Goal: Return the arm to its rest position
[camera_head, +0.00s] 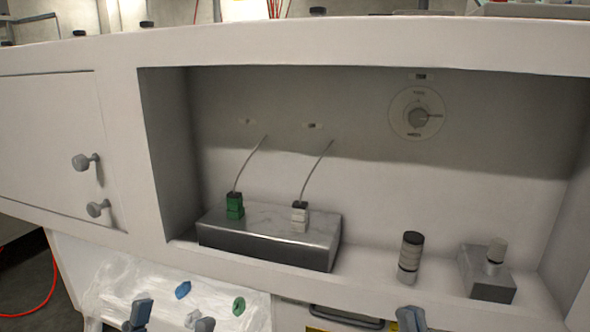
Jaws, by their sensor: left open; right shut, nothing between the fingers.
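My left gripper (171,317) shows at the bottom edge, left of the middle. Its two fingertips stand apart with nothing seen held between them, over clear plastic film (112,284). My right gripper (410,318) shows at the bottom edge, right of the middle, below the recess ledge. Its fingertips are together and empty. Most of both grippers and both arms are cut off by the frame.
A blue piece (182,289) and a green ring (239,306) lie on the film. In the recess stand a metal block (268,240) with green and white wired connectors, a dark-topped cylinder (410,256) and a small grey block (487,279). Knobs (82,161) project from the left door.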

